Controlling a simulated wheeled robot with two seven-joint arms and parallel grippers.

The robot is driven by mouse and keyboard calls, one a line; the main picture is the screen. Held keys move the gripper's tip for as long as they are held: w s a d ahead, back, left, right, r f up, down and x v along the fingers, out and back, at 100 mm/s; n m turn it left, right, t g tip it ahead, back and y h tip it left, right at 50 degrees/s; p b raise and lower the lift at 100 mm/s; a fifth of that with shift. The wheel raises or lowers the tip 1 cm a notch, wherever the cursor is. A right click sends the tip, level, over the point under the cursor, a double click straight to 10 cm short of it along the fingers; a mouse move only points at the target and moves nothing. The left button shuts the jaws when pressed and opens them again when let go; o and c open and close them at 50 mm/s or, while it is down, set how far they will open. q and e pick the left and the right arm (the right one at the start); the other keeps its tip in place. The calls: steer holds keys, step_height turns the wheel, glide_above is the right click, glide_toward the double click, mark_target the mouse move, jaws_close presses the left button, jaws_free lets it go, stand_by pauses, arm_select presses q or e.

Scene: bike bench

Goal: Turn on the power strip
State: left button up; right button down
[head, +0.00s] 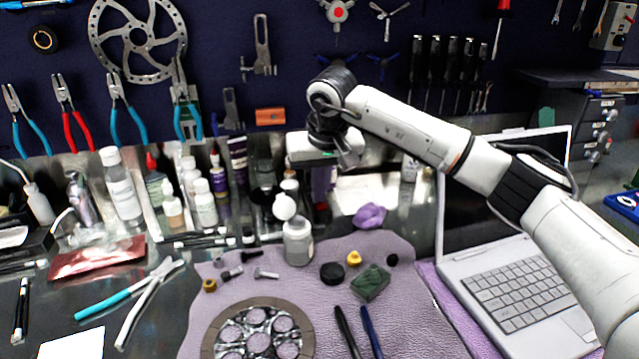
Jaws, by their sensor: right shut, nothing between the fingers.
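A pale box with dark marks (611,24), which may be the power strip, is on the back wall at the far upper right and is cut off by the top edge. Its switch is too small to make out. My right arm comes in from the right, and my right gripper (321,200) hangs near the middle, over the back of the bench among the bottles. It is shut and empty, well to the left of the pale box. My left gripper is not in view.
An open laptop (520,290) stands under my right arm. A purple mat (420,325) holds a jar (298,240), a sprocket (258,335) and small parts. Bottles (120,185) line the back left. Pliers (68,115) and screwdrivers (440,65) hang on the wall. Grey drawers (598,125) stand at the right.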

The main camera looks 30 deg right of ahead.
steer(key=shift+w, duration=0.1)
steer(key=shift+f, duration=0.15)
steer(key=shift+s+f, duration=0.1)
steer(key=shift+s, duration=0.1)
steer(key=shift+s+a, duration=0.2)
steer(key=shift+s, duration=0.45)
